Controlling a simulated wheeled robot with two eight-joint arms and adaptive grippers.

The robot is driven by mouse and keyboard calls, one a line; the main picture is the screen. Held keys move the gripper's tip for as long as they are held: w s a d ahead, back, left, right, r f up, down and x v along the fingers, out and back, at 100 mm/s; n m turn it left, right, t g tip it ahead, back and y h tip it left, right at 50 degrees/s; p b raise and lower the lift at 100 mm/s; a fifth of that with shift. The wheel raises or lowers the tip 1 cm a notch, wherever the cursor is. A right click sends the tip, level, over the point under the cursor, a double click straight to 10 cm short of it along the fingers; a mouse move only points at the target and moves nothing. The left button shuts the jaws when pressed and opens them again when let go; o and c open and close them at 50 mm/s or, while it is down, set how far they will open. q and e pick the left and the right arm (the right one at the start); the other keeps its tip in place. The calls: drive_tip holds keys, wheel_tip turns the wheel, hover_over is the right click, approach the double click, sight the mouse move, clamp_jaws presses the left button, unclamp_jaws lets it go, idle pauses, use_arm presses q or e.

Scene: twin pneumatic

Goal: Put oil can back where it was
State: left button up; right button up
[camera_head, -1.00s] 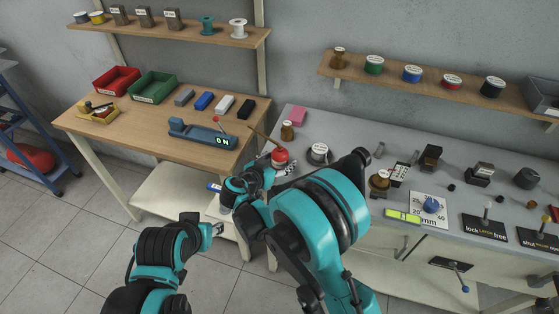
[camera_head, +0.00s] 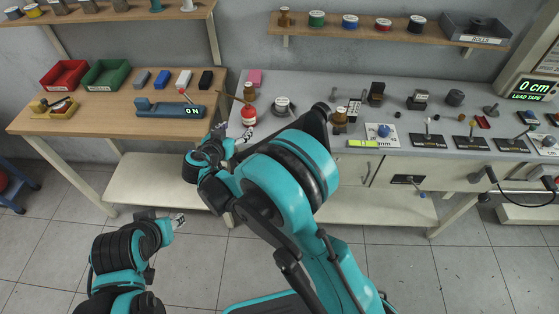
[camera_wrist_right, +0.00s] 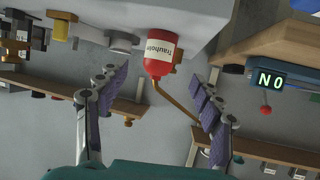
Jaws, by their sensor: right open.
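The oil can (camera_head: 248,116) is a red can with a white label and a thin brown spout. It stands on the left end of the grey bench. In the right wrist view the picture is upside down and the oil can (camera_wrist_right: 159,68) shows between the finger lines, its spout crossing toward the finger at picture right. My right gripper (camera_head: 240,138) is open and empty, just in front of the can. Its two fingers show apart in the right wrist view (camera_wrist_right: 160,88). My left gripper (camera_head: 178,220) is low over the floor, away from the benches; its jaws are too small to judge.
A grey spool (camera_head: 282,107) and a small brown bottle (camera_head: 249,91) stand close to the can. Levers and cards fill the bench's right side.

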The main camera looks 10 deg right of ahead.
drive_tip(key=s+d+r+n+g+y, duration=0.2)
drive_tip(key=s+d+r, duration=0.1)
drive_tip(key=s+d, duration=0.4)
drive_tip(key=s+d+r+n+g+y, duration=0.1)
drive_tip(key=s+d+r+g, duration=0.15)
drive_tip(key=s+d, duration=0.35)
drive_tip(key=s+d+n+y, duration=0.2)
drive_tip(key=s+n+y, duration=0.1)
drive_tip(key=s, duration=1.4)
drive_tip(key=shift+f+y, duration=0.45)
drive_tip(key=shift+y, duration=0.05)
